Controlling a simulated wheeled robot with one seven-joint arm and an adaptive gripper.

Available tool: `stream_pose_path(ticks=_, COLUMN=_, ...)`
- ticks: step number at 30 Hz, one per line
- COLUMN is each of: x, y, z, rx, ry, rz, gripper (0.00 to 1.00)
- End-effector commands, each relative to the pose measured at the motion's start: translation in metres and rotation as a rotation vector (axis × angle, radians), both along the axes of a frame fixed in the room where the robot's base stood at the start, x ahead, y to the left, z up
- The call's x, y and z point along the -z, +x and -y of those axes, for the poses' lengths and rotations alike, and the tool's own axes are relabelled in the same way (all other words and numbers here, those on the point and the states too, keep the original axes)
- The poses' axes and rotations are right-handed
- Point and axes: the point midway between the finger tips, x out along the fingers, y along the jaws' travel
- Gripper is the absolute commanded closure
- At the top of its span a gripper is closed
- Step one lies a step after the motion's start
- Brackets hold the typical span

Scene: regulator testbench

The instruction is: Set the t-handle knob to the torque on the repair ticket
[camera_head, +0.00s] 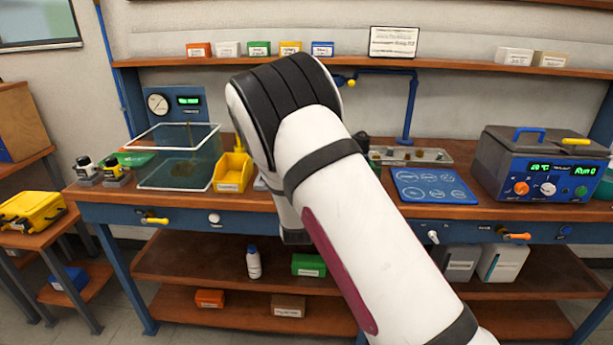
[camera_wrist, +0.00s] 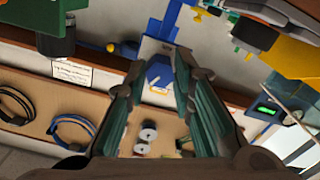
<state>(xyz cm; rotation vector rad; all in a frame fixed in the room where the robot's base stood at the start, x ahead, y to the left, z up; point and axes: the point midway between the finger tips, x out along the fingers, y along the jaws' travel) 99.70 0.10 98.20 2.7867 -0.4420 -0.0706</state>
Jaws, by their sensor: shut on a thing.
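My gripper (camera_wrist: 160,80) shows in the wrist view, its two teal-padded fingers on either side of a blue part with a pale yellow outline. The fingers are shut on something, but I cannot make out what. In the head view my arm hides the gripper and the bench behind it. I cannot pick out the t-handle knob for certain. A framed printed sheet (camera_head: 394,42) stands on the upper shelf, its text too small to read; I cannot tell whether it is the repair ticket. A printed card (camera_wrist: 78,73) shows at left in the wrist view.
In the head view, a clear tank (camera_head: 180,160) and yellow bin (camera_head: 232,172) stand left on the bench. A blue circle-marked panel (camera_head: 432,186) and a blue instrument box (camera_head: 545,170) with knobs stand right. A gauge panel (camera_head: 174,105) is behind the tank. Handles jut from the bench front.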

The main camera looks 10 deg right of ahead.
Motion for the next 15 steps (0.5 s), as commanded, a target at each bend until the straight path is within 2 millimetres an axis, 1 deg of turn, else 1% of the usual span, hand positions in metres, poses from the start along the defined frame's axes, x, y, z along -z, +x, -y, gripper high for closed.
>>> stream_pose_path(ticks=1, x=0.0027, y=0.0004, z=0.0012, rx=0.002, ry=0.043, rz=0.01, gripper=1.0)
stream_pose_path(ticks=15, x=0.0042, y=0.0012, z=-0.0006, rx=0.0, ry=0.467, rz=0.149, gripper=1.0)
